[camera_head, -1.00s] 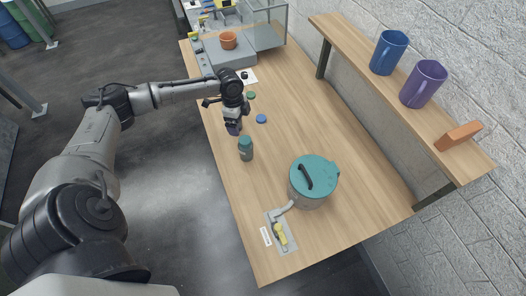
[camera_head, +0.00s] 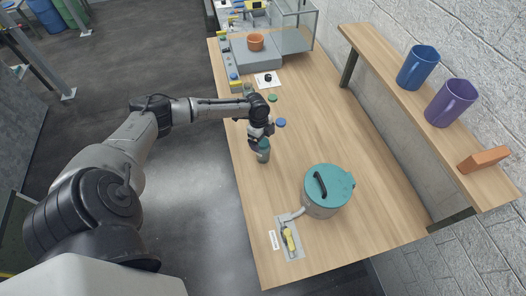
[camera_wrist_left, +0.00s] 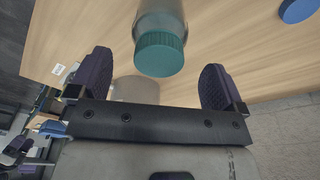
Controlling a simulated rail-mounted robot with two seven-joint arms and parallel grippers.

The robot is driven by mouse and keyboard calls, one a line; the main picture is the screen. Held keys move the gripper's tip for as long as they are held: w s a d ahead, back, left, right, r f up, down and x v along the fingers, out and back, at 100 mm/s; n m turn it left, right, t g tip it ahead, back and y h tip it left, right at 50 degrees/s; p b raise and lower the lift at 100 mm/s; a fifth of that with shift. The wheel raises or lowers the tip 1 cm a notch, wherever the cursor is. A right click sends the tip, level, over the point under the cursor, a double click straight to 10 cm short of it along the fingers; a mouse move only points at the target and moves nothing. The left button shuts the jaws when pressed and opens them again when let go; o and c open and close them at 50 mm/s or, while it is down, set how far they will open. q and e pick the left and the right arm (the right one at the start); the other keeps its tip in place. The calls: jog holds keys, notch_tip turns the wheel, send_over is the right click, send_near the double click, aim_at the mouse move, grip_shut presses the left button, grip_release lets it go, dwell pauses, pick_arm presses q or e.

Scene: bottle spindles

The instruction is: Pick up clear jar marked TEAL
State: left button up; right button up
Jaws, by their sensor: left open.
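A small clear jar with a teal lid (camera_head: 263,153) stands on the wooden table (camera_head: 315,120), its top partly hidden by my gripper. Any marking on it is too small to read. My left gripper (camera_head: 264,136) is at the jar's top in the head view. In the left wrist view, the jar's teal lid (camera_wrist_left: 160,54) shows ahead of my open left gripper (camera_wrist_left: 157,82), between the directions of its two dark fingers. Nothing is held between the fingers. My right gripper is not in view.
A grey pot with a teal lid (camera_head: 327,187) stands nearer the table's front. A blue disc (camera_head: 281,122) and a green disc (camera_head: 272,98) lie behind the jar.

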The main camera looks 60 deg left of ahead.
aim_at(263, 151)
pick_arm(q)
jog(key=shift+d+f+p, duration=0.15)
jog(key=shift+f+p, duration=0.05)
jog(key=shift+f, duration=1.1)
jog(key=shift+d+f+p, duration=0.15)
jog(key=shift+f, duration=1.1)
jog(key=c, duration=1.2)
